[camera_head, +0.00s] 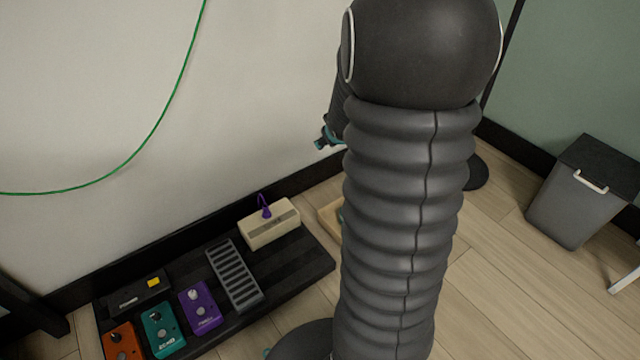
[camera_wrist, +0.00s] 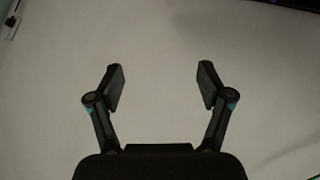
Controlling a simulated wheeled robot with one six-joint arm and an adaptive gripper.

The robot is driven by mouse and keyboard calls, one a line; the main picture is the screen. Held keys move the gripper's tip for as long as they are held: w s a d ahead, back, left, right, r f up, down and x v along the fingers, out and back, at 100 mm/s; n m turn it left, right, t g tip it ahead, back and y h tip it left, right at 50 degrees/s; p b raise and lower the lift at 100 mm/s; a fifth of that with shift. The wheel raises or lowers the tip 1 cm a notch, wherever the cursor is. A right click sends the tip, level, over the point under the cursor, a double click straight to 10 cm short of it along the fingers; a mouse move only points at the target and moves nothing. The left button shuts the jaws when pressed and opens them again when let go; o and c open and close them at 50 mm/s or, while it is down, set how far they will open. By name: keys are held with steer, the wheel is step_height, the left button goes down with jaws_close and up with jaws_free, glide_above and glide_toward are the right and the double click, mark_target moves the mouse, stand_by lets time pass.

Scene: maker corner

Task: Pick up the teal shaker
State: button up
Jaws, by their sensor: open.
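I cannot make out the teal shaker for certain in either view. In the head view only a small part of my gripper (camera_head: 326,138) shows at the left edge of my arm, above the tray and in front of the pale wall.
A black pedalboard (camera_head: 290,275) on the floor holds an orange pedal (camera_head: 122,342), a teal pedal (camera_head: 163,330), a purple pedal (camera_head: 201,306) and a cream box (camera_head: 270,225). A green cable (camera_head: 160,118) hangs on the wall. A grey bin (camera_head: 575,205) stands right. Floor between is clear.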

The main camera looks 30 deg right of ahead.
steer(key=d+f+t+y+b, duration=0.1)
steer(key=d+f, duration=0.5)
steer(key=f, duration=0.4)
steer(key=d+f+t+y+b, duration=0.1)
steer(key=d+f, duration=0.4)
steer(key=f, duration=0.6)
steer(key=s+f+t+y+b, duration=0.15)
steer(key=s+f, duration=0.25)
steer(key=f, duration=0.5)
steer(key=s+f+t+y, duration=0.15)
steer(key=s+f, duration=0.25)
steer(key=f, duration=0.6)
steer(key=shift+t+h, duration=0.3)
steer(key=shift+h, duration=0.1)
steer(key=x, duration=0.3)
steer(key=b+x, duration=0.1)
steer(key=x, duration=0.4)
steer(key=shift+w+d, duration=0.25)
steer(key=shift+w, duration=0.05)
steer(key=x, duration=0.3)
steer(key=b+x, duration=0.1)
steer(key=shift+w+a+f, duration=0.2)
steer(key=shift+a+f, duration=0.05)
steer(key=shift+a, duration=0.05)
steer(key=shift+w, duration=0.35)
steer(key=c, duration=1.3)
